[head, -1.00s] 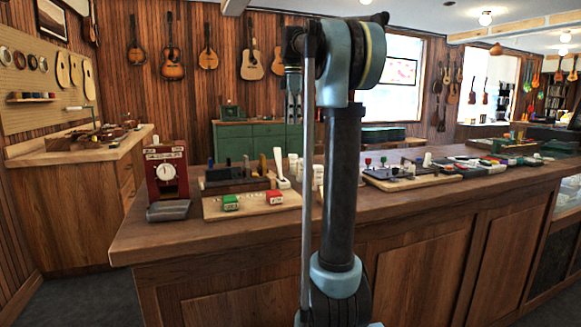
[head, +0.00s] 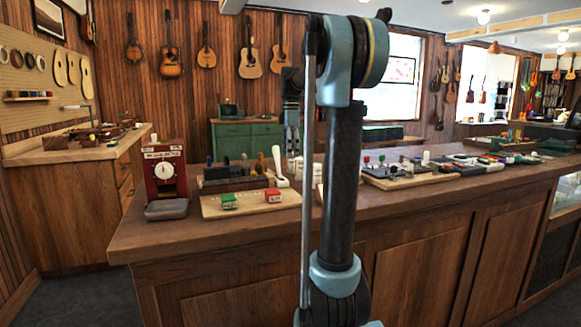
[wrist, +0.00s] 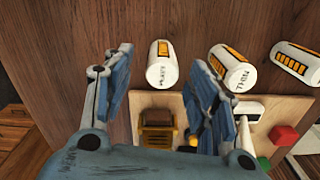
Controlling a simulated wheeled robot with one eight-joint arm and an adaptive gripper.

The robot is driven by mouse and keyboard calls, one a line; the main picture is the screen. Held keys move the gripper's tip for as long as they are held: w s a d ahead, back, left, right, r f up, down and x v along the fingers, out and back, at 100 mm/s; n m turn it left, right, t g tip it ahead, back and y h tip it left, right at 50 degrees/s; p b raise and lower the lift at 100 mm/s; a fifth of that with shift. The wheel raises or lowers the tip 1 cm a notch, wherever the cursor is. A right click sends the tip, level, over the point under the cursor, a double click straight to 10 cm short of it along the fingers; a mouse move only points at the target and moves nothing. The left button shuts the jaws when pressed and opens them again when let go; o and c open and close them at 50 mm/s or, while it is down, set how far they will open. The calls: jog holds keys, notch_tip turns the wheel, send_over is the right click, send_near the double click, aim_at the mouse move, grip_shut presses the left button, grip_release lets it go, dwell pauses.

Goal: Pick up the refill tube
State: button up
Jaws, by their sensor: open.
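Several white cylinders with orange bar labels and dark lettering lie on or stand over the wooden counter in the wrist view. One white cylinder (wrist: 162,66) is between my fingers, a second (wrist: 230,66) is just right of the right finger, and a third (wrist: 295,61) is at the far right. I cannot tell from the lettering which is the refill tube. My gripper (wrist: 160,58) is open and empty, its fingers either side of the first cylinder with gaps. In the head view, my arm partly hides the gripper and white cylinders.
A pale wooden board (head: 240,206) holds green (head: 229,202) and red (head: 273,195) blocks. A red dial box (head: 165,172) stands left, with a grey tray (head: 167,209) before it. Another loaded board (head: 410,182) lies right. The counter's front left (head: 150,238) is clear.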

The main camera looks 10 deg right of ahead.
aim_at(291, 163)
jog(key=shift+d+f, duration=0.1)
jog(key=shift+f, duration=1.7)
jog(key=shift+c, duration=0.6)
jog(key=c, duration=1.1)
jog(key=shift+o, duration=0.2)
